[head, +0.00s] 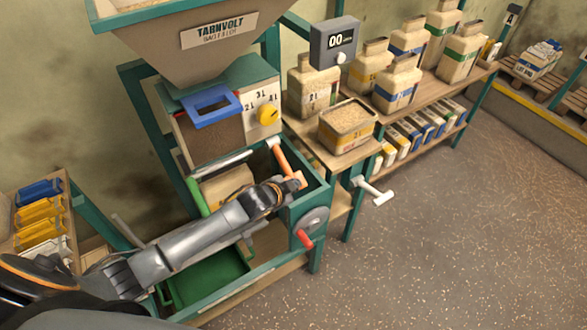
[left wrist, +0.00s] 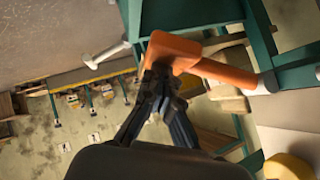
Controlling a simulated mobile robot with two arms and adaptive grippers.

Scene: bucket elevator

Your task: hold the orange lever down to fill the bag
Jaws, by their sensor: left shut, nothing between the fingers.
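The orange lever (head: 282,160) sits on the right side of the filling machine, running down from a pale pivot. In the left wrist view its orange shaft and thick end (left wrist: 215,72) lie just beyond my fingertips. My left gripper (head: 284,187) reaches across the machine frame to the lever's lower end. In the left wrist view my left gripper (left wrist: 160,72) is shut and empty, its tips overlapping the lever end; contact is hard to tell. A tan bag (head: 226,187) is below the spout, partly hidden by my arm. My right gripper is not in view.
The hopper (head: 190,45) stands above a yellow dial (head: 267,115) and a display (head: 334,41) reading 00. Shelves with containers stand behind; the floor (head: 450,240) at right is clear.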

